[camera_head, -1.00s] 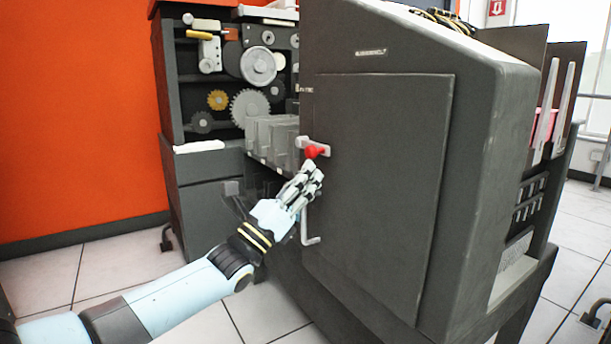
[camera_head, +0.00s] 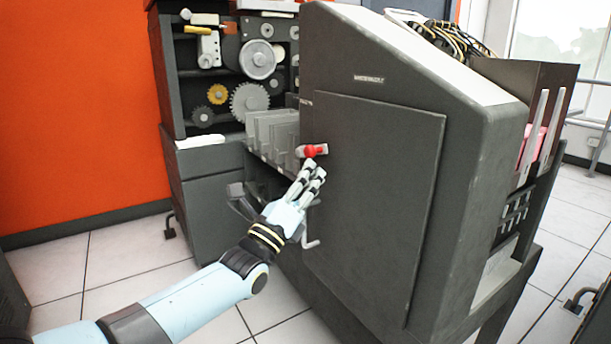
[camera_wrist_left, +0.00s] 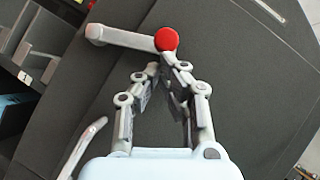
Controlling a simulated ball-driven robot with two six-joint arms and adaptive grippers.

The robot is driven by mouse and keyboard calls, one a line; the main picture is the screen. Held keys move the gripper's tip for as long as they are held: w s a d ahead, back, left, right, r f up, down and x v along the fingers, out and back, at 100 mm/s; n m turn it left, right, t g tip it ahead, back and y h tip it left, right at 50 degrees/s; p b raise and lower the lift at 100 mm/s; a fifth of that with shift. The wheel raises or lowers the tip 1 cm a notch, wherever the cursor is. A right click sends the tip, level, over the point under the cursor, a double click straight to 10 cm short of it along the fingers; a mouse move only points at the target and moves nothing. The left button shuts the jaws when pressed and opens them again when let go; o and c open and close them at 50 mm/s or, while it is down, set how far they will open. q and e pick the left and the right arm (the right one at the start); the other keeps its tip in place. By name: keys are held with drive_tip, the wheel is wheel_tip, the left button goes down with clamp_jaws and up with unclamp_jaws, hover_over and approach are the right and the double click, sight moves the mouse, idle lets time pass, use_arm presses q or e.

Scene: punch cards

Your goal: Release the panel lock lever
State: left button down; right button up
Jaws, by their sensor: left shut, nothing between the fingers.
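The lock lever (camera_head: 312,150) sits at the upper left edge of the grey panel (camera_head: 375,200). It has a pale arm and a red knob. In the left wrist view the red knob (camera_wrist_left: 166,39) is at the right end of the pale lever arm (camera_wrist_left: 125,38), which lies nearly level. My left gripper (camera_head: 316,168) is shut and empty, its fingertips just below the red knob. In the left wrist view its fingertips (camera_wrist_left: 160,62) come together right at the knob; I cannot tell if they touch it. My right gripper is not in view.
A pale handle (camera_head: 312,243) sticks out lower on the panel's left edge. An orange wall (camera_head: 75,110) stands at the far left. Tiled floor shows in front.

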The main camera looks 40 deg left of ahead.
sight(313, 153)
use_arm(q)
wheel_tip(313, 153, up, 4)
drive_tip(key=n+y+p, duration=0.1)
drive_tip(key=n+p, duration=0.1)
drive_tip(key=p, duration=0.1)
drive_tip(key=n+g+y+p, duration=0.1)
drive_tip(key=p, duration=0.2)
drive_tip(key=shift+f+n, duration=0.2)
drive_tip(key=shift+n, duration=0.2)
drive_tip(key=w+a+r+n+g+y+p, duration=0.2)
drive_tip(key=a+r+n+g+p, duration=0.3)
drive_tip(key=p, duration=1.7)
drive_tip(key=shift+a+r+n+g+y, duration=0.25)
drive_tip(key=shift+r+n+g+y, duration=0.4)
drive_tip(key=shift+n, duration=2.15)
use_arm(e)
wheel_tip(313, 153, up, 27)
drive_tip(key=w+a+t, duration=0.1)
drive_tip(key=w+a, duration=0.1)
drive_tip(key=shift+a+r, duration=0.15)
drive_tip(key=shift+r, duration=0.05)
use_arm(q)
drive_tip(key=shift+w+r, duration=0.15)
drive_tip(key=shift+r, duration=0.05)
